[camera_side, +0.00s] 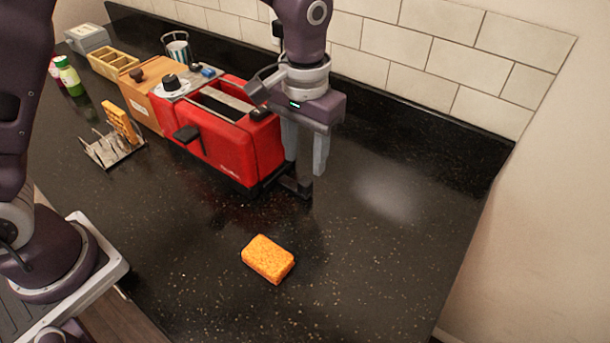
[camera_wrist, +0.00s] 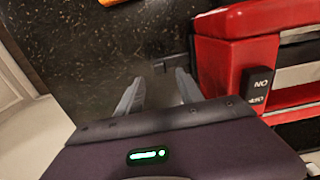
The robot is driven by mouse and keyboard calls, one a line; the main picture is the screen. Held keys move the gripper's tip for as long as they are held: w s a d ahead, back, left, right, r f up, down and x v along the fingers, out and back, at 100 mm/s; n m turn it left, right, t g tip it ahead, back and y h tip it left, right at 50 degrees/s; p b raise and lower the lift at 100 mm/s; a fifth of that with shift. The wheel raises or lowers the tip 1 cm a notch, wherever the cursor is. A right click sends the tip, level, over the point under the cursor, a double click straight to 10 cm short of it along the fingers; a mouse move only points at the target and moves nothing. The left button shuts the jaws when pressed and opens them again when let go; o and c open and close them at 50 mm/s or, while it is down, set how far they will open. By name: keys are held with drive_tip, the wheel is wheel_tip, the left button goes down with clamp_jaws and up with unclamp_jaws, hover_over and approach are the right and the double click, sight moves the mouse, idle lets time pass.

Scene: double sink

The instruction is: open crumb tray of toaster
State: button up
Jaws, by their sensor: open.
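The red toaster (camera_side: 225,147) stands on the dark counter, its slots facing up. A black piece, apparently the crumb tray's handle (camera_side: 298,188), sticks out low at the toaster's right end. My gripper (camera_side: 305,165) points down just off that end, open and empty, with its fingertips near and seemingly above the handle. In the wrist view, the fingertips of my gripper (camera_wrist: 159,78) are spread, and a dark bar like the handle (camera_wrist: 170,63) shows just beyond them. The red toaster (camera_wrist: 240,65) is at right there. I cannot tell whether the fingers touch the handle.
An orange sponge (camera_side: 268,259) lies in front on the counter (camera_side: 345,260). A metal rack (camera_side: 112,150) holding a toast-like slice stands left of the toaster. A wooden box (camera_side: 140,98) stands against the toaster's left end. The counter to the right is clear up to the tiled wall (camera_side: 440,45).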

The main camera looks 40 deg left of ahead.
sight(305, 180)
wheel_tip(305, 180, down, 6)
drive_tip(key=shift+f, duration=0.1)
clamp_jaws()
idle(1.5)
